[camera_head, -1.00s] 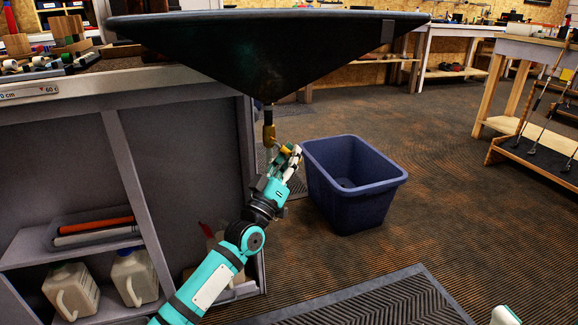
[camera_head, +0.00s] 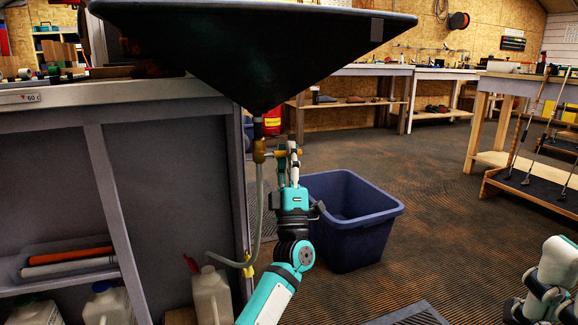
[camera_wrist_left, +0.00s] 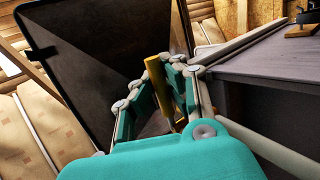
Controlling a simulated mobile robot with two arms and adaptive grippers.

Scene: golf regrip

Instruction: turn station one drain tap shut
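The brass drain tap (camera_head: 259,152) hangs upright below the black funnel-shaped tray (camera_head: 250,50), with a pale hose running down from it. A brass side piece reaches right toward my left gripper (camera_head: 287,152), whose fingers point up beside the tap. In the left wrist view, a yellow brass bar (camera_wrist_left: 157,75) stands between the spread fingers of my left gripper (camera_wrist_left: 165,70). The gripper looks open around the bar; contact with the pads is not clear. Part of my right arm shows at the lower right of the head view, but its fingers cannot be made out.
A blue bin (camera_head: 350,225) stands on the floor just right of and behind my left arm. A grey cabinet (camera_head: 160,180) with white jugs (camera_head: 211,297) is at left. A wooden bench (camera_head: 495,120) stands at right. Open floor lies between bin and bench.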

